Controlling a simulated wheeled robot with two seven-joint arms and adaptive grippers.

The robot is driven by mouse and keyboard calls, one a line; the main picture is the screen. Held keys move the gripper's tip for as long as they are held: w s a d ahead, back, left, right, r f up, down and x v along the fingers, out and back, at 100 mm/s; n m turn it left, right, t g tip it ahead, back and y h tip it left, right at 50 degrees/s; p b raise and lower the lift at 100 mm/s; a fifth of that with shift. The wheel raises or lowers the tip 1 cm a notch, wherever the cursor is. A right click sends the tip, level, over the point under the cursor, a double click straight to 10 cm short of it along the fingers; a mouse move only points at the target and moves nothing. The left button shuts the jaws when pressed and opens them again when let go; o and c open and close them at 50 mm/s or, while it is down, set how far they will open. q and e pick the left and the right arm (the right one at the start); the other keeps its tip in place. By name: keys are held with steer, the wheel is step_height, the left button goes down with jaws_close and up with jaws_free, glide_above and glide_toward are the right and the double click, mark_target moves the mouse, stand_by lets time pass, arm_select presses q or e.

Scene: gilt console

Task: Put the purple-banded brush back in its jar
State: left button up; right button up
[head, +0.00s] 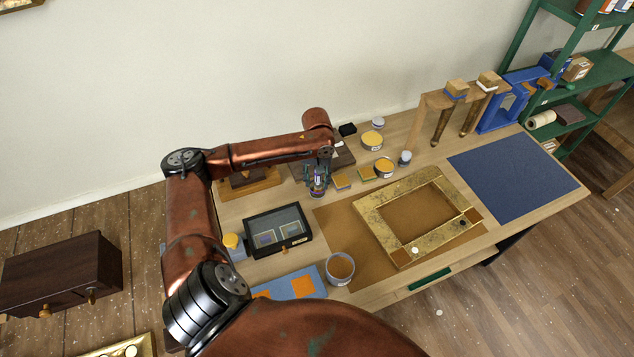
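My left gripper (318,190) points down over the back left part of the workbench, in front of a dark flat board or box. Something small and bluish-purple shows between or just behind its fingers, too small to tell whether it is the purple-banded brush or whether the fingers touch it. No brush can be made out clearly elsewhere. A round, open glass jar (340,268) stands at the front edge of the bench, to the right of a blue-grey cloth; no brush shows in it. I cannot tell if it is the brush's jar. My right gripper is out of view.
A gilt frame (375,225) lies on a brown mat (335,222). A glass-lidded case (265,248) stands left of it. Yellow-filled tins (384,167) and small blocks stand behind. A wooden rack (423,110) and blue clamp (490,118) are at back right. A blue mat (515,180) is clear.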

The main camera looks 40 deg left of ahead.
arm_select(q)
step_height(320, 180, up, 11)
steer(key=p, duration=0.1)
steer(key=shift+r, duration=0.2)
